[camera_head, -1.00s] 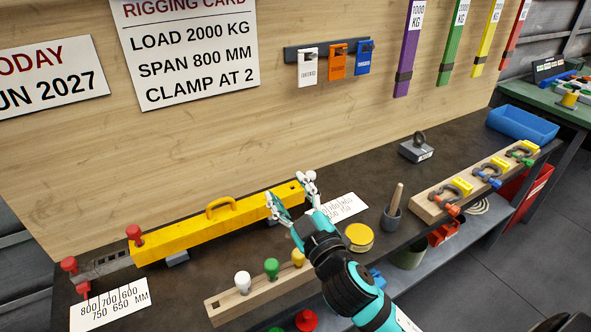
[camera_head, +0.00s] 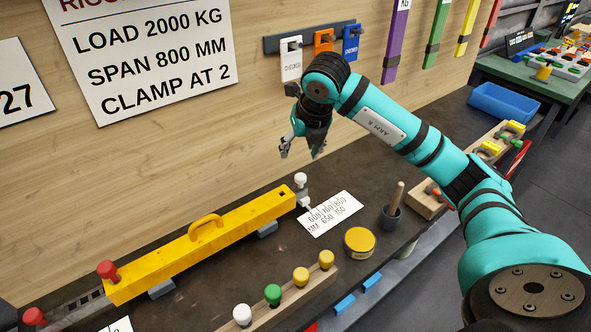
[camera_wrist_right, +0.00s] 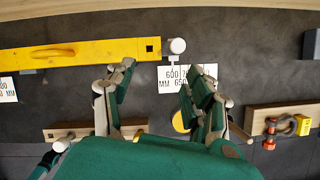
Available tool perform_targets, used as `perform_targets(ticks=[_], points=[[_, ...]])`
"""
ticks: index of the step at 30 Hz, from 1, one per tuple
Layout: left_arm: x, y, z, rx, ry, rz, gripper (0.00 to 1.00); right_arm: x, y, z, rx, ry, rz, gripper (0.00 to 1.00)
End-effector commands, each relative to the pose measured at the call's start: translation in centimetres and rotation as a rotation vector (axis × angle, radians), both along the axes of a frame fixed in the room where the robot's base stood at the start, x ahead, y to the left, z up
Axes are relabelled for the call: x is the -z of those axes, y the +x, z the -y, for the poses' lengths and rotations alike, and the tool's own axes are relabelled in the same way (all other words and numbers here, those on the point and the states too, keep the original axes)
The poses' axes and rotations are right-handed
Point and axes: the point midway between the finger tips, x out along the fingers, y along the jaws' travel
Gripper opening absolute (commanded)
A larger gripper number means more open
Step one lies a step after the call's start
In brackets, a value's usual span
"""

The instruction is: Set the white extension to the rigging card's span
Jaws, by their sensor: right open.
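The rigging card (camera_head: 150,55) on the wall reads load 2000 kg, span 800 mm, clamp at 2. The yellow beam (camera_head: 215,240) lies on the dark bench. My right gripper (camera_head: 302,148) is open and empty, fingers down, raised above the beam's right end.
A red knob (camera_head: 107,271) stands at the beam's left end. A wooden rack (camera_head: 292,301) with white, green and yellow knobs lies in front. Tags hang on the wall behind my gripper.

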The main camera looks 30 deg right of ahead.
Motion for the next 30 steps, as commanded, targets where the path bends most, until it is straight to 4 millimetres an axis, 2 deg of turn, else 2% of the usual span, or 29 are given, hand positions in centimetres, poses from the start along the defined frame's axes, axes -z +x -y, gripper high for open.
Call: perform_targets(ticks=[1,3,8,24,30], points=[[0.0,0.1,0.0,0.0,0.0,0.001,0.52,-0.5,-0.1,1.3,0.037,-0.035,-0.007,0.54],[-0.1,0.1,0.0,0.0,0.0,0.001,0.52,-0.7,-0.3,2.3,0.068,-0.063,-0.017,0.54],[-0.5,0.0,0.0,0.0,0.0,0.001,0.52,0.6,0.1,2.8,0.077,-0.071,-0.024,0.54],[-3.4,-0.2,-0.1,0.0,0.001,-0.002,0.52,11.0,4.2,3.9,0.073,-0.067,-0.024,0.54],[-4.0,-0.2,-0.1,0.0,0.001,-0.002,0.52,13.9,5.4,4.3,0.072,-0.067,-0.022,0.54]])
